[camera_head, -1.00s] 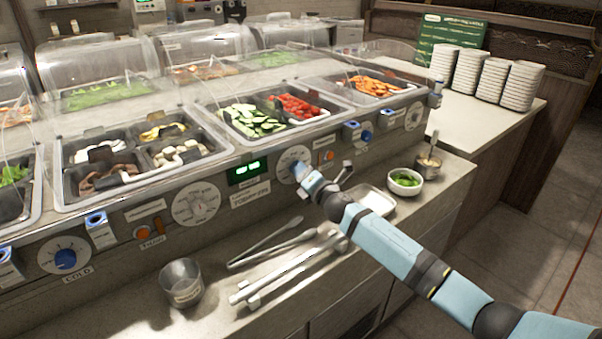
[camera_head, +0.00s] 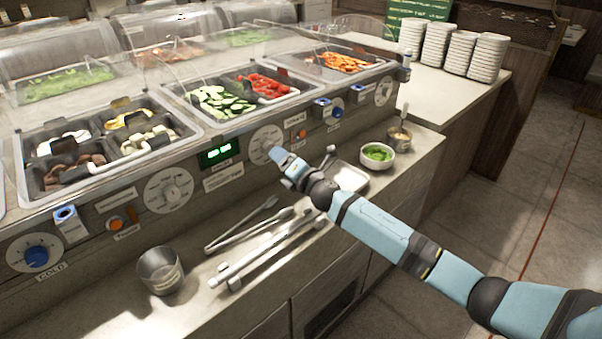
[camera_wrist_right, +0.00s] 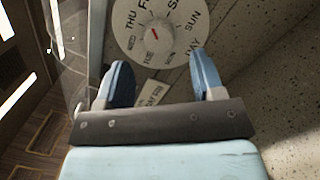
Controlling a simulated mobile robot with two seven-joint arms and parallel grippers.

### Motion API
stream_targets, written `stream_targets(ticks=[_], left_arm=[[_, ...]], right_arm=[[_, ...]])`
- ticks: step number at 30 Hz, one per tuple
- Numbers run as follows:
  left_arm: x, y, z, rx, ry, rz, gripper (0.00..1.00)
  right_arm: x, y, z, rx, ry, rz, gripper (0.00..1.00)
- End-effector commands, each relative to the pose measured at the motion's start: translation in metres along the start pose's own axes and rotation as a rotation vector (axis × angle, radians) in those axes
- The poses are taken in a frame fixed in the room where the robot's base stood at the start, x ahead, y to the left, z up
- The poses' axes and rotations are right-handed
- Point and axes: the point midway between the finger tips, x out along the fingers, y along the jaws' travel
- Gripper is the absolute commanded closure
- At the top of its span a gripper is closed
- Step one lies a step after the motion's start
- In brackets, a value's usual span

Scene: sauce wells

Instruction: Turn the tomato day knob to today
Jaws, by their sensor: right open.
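A white day dial (camera_head: 267,145) is on the counter's front panel, right of the green display. In the right wrist view a dial (camera_wrist_right: 187,21) with day names shows THU, part of FRI, SAT and SUN. Its round centre knob (camera_wrist_right: 155,40) has a red mark tilted up and left, roughly toward FRI. My right gripper (camera_head: 301,157) is open in front of the panel beside the dial. In the wrist view its two fingers (camera_wrist_right: 158,75) are apart, below the knob, with nothing between them. A label between the fingers is partly hidden. My left gripper is out of view.
The green display (camera_head: 220,152) is too small to read. Another white dial (camera_head: 169,190) is to its left. Tongs (camera_head: 262,247), a metal cup (camera_head: 161,270), a small tray (camera_head: 349,177) and a bowl of greens (camera_head: 377,156) stand on the ledge below.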

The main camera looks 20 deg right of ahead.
Motion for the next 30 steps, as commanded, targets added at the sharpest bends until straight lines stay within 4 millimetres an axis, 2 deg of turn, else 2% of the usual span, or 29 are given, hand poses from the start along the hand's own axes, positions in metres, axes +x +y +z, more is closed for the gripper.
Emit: stream_targets(ticks=[1, 6, 12, 18, 30], left_arm=[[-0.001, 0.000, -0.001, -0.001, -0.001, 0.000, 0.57], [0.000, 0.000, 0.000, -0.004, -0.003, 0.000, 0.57], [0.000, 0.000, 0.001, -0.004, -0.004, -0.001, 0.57], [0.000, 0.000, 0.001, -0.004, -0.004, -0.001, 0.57], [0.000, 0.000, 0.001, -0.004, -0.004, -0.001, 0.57]], right_arm=[[-0.014, 0.000, 0.000, -0.001, 0.003, -0.001, 0.38], [-0.053, -0.001, -0.001, 0.000, 0.002, -0.002, 0.38], [-0.085, -0.001, -0.001, 0.000, 0.001, -0.001, 0.38], [-0.096, 0.000, 0.000, -0.001, 0.000, 0.000, 0.38], [-0.096, 0.000, 0.000, -0.001, 0.000, 0.000, 0.38]])
